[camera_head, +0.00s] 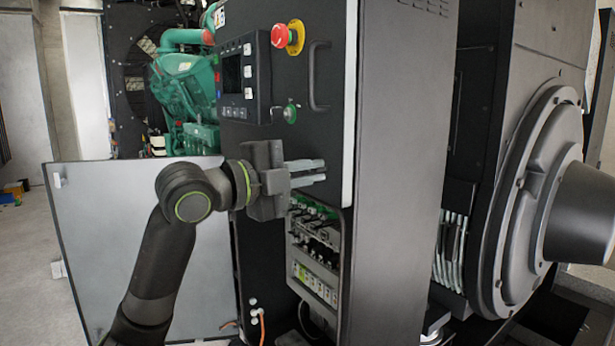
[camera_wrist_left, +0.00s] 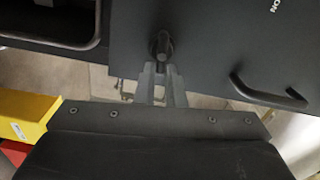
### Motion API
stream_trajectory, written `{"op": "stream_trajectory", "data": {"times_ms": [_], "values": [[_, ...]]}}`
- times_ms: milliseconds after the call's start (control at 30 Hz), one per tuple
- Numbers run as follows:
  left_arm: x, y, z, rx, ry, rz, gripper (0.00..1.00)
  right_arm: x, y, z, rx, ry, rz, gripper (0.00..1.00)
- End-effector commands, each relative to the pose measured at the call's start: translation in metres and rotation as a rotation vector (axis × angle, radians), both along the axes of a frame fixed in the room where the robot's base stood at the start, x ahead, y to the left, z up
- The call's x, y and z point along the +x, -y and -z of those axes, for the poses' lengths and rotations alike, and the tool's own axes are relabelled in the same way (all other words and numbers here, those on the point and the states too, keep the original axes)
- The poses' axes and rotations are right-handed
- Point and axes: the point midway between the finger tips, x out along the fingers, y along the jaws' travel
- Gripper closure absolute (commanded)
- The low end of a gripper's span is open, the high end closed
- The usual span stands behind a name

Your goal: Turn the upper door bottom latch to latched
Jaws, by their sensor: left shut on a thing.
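The upper door (camera_head: 262,139) is the dark panel with a screen, a red and yellow stop button and a curved handle; it looks closed. My left gripper (camera_head: 312,172) is at the door's lower part, fingers pointing right. In the left wrist view, the gripper (camera_wrist_left: 162,76) has its narrow fingertips together at a small dark round latch (camera_wrist_left: 162,44) on the door face. It is shut on this latch. In the head view the fingers hide the latch, so its turn angle cannot be told. My right gripper is not in view.
Below the door is an open bay with green terminals and breakers (camera_head: 314,280). A large grey panel (camera_head: 90,240) stands at the left, behind my left arm. The door handle (camera_head: 313,75) sticks out above the gripper. A green engine (camera_head: 185,85) is behind.

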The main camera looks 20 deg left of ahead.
Motion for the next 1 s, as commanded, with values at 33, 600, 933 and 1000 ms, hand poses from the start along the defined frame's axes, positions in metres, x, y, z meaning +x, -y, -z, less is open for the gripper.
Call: {"op": "stream_trajectory", "data": {"times_ms": [33, 600, 933, 1000], "values": [[0.0007, -0.0005, 0.0045, 0.023, 0.010, -0.001, 1.00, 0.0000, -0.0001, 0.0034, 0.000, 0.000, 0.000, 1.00], [0.0007, -0.0006, 0.0051, 0.130, 0.095, -0.001, 1.00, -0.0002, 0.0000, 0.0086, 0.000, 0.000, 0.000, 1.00], [0.0007, -0.0005, 0.0047, 0.130, 0.097, -0.001, 0.86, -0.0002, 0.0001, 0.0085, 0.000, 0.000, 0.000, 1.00], [0.0005, -0.0005, 0.0044, 0.130, 0.097, -0.001, 0.77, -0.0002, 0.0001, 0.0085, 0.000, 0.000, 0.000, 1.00]]}}
